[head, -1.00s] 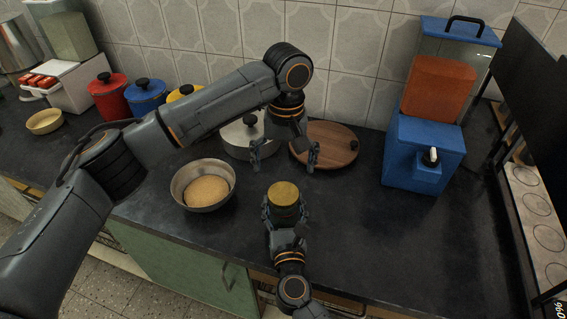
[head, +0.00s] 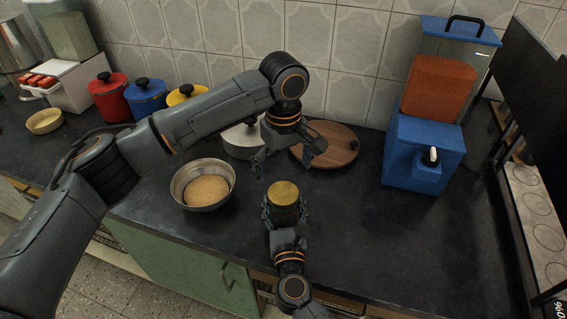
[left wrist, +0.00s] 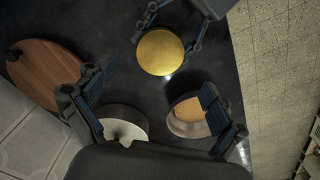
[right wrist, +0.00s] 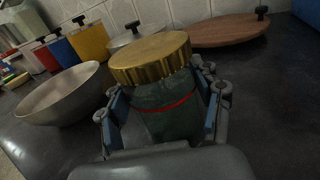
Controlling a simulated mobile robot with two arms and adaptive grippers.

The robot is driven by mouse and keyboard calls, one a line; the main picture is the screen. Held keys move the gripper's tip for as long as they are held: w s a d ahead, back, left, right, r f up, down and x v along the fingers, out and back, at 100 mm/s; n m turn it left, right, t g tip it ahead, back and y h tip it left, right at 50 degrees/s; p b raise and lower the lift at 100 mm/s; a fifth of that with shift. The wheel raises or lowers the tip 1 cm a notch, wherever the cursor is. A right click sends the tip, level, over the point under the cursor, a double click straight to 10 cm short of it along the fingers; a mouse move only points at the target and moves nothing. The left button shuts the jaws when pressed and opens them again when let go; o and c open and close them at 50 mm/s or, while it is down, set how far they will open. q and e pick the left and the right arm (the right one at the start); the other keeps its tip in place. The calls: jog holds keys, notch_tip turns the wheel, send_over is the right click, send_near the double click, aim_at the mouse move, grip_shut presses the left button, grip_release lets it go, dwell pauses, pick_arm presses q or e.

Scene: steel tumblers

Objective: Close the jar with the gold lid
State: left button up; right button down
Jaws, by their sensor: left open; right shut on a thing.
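The gold lid (head: 284,193) sits on top of the dark green jar (right wrist: 164,105), which has a red band around it. The lid looks slightly tilted in the right wrist view (right wrist: 150,58); I cannot tell whether it is screwed on. My right gripper (head: 286,212) is shut on the jar's body and holds it upright at the counter's front. My left gripper (head: 289,160) is open and empty, behind and above the lid. The left wrist view shows the lid (left wrist: 160,52) beyond the open fingers, not touched by them.
A steel bowl (head: 180,192) with tan contents stands left of the jar. Behind are a pale lidded pot (head: 238,146) and a round wooden board (head: 335,140). A blue dispenser (head: 420,150) stands at right. The counter between jar and dispenser is clear.

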aim_at(283, 192)
pick_arm(q)
notch_tip(283, 192, down, 6)
jog(key=shift+f, duration=0.25)
jog(key=c, duration=1.2)
jog(key=m, duration=2.4)
jog(key=shift+f, duration=0.1)
jog(key=o, duration=1.3)
